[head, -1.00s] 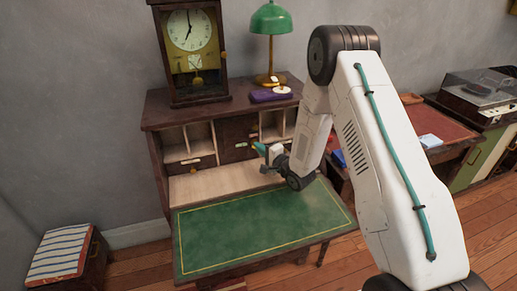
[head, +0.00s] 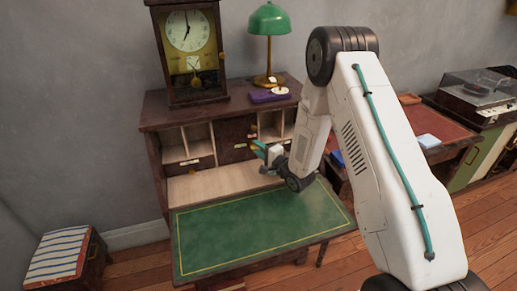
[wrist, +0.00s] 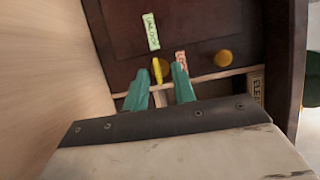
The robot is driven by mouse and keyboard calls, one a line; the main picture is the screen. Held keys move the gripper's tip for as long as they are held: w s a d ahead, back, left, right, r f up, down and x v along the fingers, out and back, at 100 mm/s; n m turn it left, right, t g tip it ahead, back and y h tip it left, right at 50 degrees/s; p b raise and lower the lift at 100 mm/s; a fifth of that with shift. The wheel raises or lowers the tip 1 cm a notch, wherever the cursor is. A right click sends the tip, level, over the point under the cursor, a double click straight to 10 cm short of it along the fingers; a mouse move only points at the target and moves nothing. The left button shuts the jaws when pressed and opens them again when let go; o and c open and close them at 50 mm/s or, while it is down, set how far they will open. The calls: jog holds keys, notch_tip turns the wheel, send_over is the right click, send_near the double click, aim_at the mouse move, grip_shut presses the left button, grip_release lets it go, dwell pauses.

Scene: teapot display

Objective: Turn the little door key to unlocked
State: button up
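The small yellow key (wrist: 157,70) stands in a round brass lock plate on the dark little door (wrist: 110,25). Its flat bow runs roughly up and down in the wrist view. A green label (wrist: 151,31) reading roughly "unlock" is above it, and a reddish label (wrist: 181,60) is to its right. My gripper (wrist: 160,72) has its two teal fingers apart, one on each side of the key, with gaps visible. In the head view my gripper (head: 262,150) is at the desk's cubbyholes, in front of the door (head: 236,135); the key is too small to tell there.
A brass knob (wrist: 223,58) is right of the key. A pale wooden panel (wrist: 50,70) lies close on the left of the wrist view. The green desk top (head: 260,235) is clear. A clock (head: 190,50) and a green lamp (head: 269,20) stand above.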

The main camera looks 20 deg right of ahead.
jog(key=v, duration=0.7)
jog(key=shift+s+d, duration=0.15)
jog(key=shift+s, duration=0.1)
notch_tip(320, 180, up, 14)
jog(key=s+d+n+g+h, duration=0.2)
jog(key=n+g+h, duration=0.3)
jog(key=n+h, duration=0.1)
jog(key=s+d+r+n+g+h, duration=0.2)
jog(key=s+r+g, duration=0.1)
jog(key=s+r, duration=0.5)
jog(key=s+a+r+n+g, duration=0.1)
jog(key=s+a+n+g, duration=0.1)
jog(key=s, duration=0.8)
jog(key=s+a+r+n+g, duration=0.1)
jog(key=s+a+r+g, duration=0.1)
jog(key=s, duration=0.8)
jog(key=s+a+r+n+g+y, duration=0.1)
jog(key=s+a+r+n+g, duration=0.1)
jog(key=s, duration=0.9)
jog(key=shift+a+n+g, duration=0.3)
jog(key=shift+a+g, duration=0.1)
jog(key=shift+g, duration=0.2)
